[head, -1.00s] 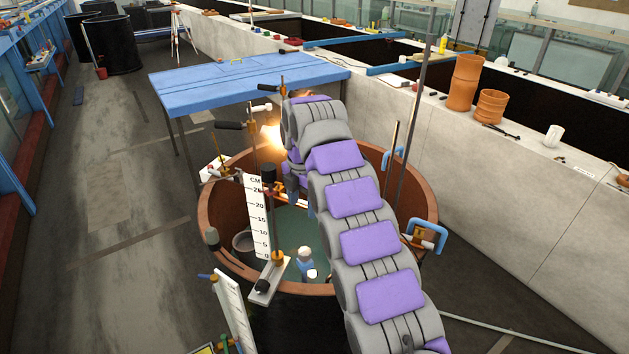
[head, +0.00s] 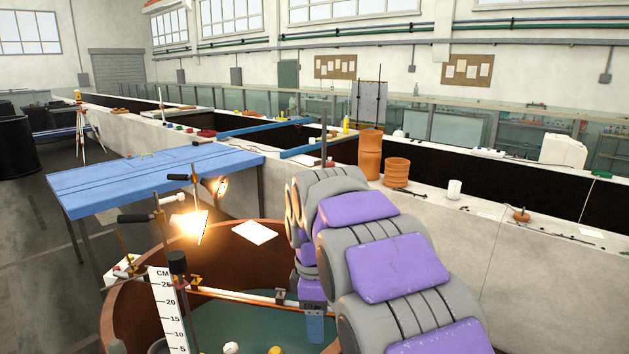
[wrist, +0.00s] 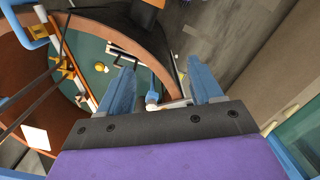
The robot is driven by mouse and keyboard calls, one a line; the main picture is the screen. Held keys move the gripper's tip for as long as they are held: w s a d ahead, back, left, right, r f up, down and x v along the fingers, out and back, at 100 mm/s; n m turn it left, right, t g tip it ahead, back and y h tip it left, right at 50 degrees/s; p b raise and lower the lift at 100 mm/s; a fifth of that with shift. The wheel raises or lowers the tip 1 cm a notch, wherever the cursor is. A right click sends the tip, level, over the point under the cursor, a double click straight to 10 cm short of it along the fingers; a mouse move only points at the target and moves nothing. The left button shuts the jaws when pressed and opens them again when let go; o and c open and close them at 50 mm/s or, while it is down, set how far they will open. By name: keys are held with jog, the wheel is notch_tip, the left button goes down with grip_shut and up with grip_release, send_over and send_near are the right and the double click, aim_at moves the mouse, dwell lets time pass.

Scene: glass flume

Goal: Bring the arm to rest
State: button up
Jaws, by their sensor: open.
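My arm, grey with purple pads, rises from the lower right in the head view and bends down at its far end. My gripper (head: 315,326) points down over the right part of the round brown tub (head: 262,226), partly hidden by the arm. In the wrist view my gripper (wrist: 161,63) is open, with two blue fingers spread apart. Nothing is held between them. The tub's rim (wrist: 150,38) passes below and beyond the fingers. A blue and white fitting (wrist: 153,98) shows between the fingers, apparently at the rim.
A white centimetre scale (head: 168,305) and a glowing lamp (head: 190,222) on a stand are at the tub's left. A blue table (head: 150,178) stands behind. A concrete wall (head: 450,225) with terracotta pots (head: 370,155) runs along the right. Floor is open at far left.

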jog(key=s+d+f+m+b, duration=0.45)
jog(key=s+d+m, duration=0.5)
jog(key=s, duration=0.65)
jog(key=s+d+f+m+b, duration=0.1)
jog(key=s+d+f+m, duration=0.1)
jog(key=s+f, duration=0.3)
jog(key=s+d+f+m+g+b, duration=0.1)
jog(key=s+f+m, duration=0.4)
jog(key=s, duration=0.6)
jog(key=shift+s+d+f+y, duration=0.3)
jog(key=shift+s+d+f, duration=0.1)
jog(key=shift+d, duration=0.35)
jog(key=shift+r, duration=0.1)
jog(key=shift+c, duration=0.3)
